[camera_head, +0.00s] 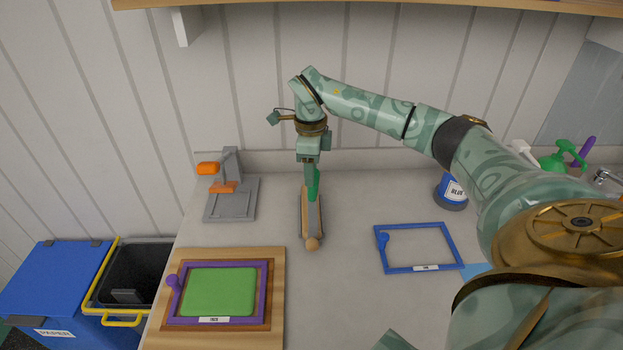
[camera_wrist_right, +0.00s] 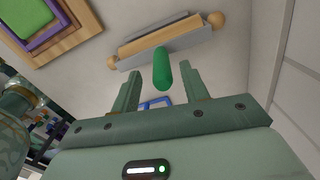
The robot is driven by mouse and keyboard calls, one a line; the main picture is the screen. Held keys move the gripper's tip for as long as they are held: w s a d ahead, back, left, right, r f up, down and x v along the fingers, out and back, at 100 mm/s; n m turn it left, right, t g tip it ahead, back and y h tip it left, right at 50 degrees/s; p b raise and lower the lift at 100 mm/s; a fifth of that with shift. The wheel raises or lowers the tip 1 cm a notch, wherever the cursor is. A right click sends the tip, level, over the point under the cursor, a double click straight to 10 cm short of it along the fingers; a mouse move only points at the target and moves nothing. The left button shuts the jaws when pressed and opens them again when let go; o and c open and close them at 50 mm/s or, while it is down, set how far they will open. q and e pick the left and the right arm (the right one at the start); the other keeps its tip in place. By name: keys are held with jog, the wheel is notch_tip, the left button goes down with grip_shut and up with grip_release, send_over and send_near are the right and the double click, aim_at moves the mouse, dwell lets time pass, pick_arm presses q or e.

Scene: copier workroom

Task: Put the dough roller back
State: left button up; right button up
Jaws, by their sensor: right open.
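The dough roller (camera_head: 312,225) is a pale wooden cylinder with round wooden end knobs. It lies along a narrow grey holder (camera_head: 304,213) on the counter. The roller (camera_wrist_right: 165,38) and holder (camera_wrist_right: 135,62) also show in the right wrist view. A green upright handle (camera_head: 313,186) rises at the roller. My right gripper (camera_head: 309,160) is above the handle, pointing down. In the right wrist view its two fingers (camera_wrist_right: 161,80) are apart, with the green handle (camera_wrist_right: 162,66) showing between and beyond them. Contact cannot be told. My left gripper is not in view.
A wooden board (camera_head: 277,300) with a purple frame and green slab is at front left. A grey-and-orange device (camera_head: 235,200) stands behind it. A blue frame (camera_head: 412,270) and blue-labelled jar (camera_head: 451,192) are right. Bins (camera_head: 60,275) stand left. Counter between is clear.

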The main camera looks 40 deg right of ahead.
notch_tip(320, 180, up, 7)
jog(key=shift+r+p, duration=0.15)
jog(key=shift+p, duration=0.55)
